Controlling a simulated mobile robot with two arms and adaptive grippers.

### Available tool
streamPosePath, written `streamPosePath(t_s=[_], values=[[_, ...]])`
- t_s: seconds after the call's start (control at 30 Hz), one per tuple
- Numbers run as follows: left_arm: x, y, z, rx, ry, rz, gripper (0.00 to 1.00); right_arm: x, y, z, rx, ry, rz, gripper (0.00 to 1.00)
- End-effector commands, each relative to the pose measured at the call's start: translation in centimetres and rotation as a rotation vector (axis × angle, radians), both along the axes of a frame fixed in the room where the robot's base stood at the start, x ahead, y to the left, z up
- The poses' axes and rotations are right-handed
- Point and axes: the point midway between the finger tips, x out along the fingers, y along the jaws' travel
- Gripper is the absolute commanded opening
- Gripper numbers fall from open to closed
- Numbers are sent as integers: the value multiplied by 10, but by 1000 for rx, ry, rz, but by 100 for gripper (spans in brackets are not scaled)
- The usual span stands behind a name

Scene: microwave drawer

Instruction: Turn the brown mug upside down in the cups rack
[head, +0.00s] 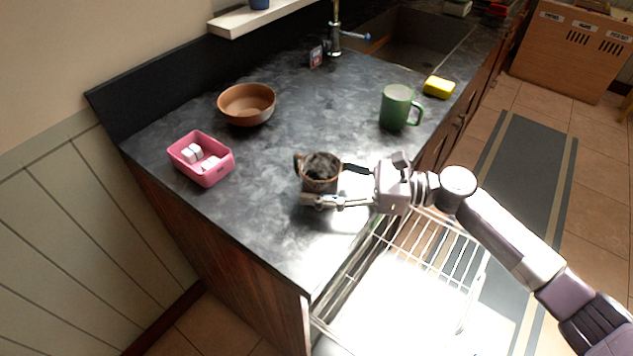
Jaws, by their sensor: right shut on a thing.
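The brown mug (321,184) is upright at the counter's front edge, its handle towards the left and its dark inside showing from above. My right gripper (338,185) reaches in from the right and is shut on the mug, with one finger on the far side and one on the near side. I cannot tell whether the mug's base touches the counter. The cups rack (434,246), a white wire rack in the pulled-out drawer, lies below and to the right of the mug, partly under my right arm. My left gripper is not in view.
A brown bowl (246,104) and a pink basket (201,159) with white items are on the left. A sink (405,45) and faucet (335,38) are at the back.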

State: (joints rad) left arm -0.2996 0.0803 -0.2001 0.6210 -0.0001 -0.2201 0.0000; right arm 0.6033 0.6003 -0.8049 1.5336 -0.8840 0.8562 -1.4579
Motion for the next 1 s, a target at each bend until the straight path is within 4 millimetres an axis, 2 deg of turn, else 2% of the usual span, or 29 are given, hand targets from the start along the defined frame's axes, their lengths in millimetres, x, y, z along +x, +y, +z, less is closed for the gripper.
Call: streamPosePath(t_s=[1.0], values=[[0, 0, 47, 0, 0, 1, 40, 0, 0, 97, 2, -2, 0, 33]])
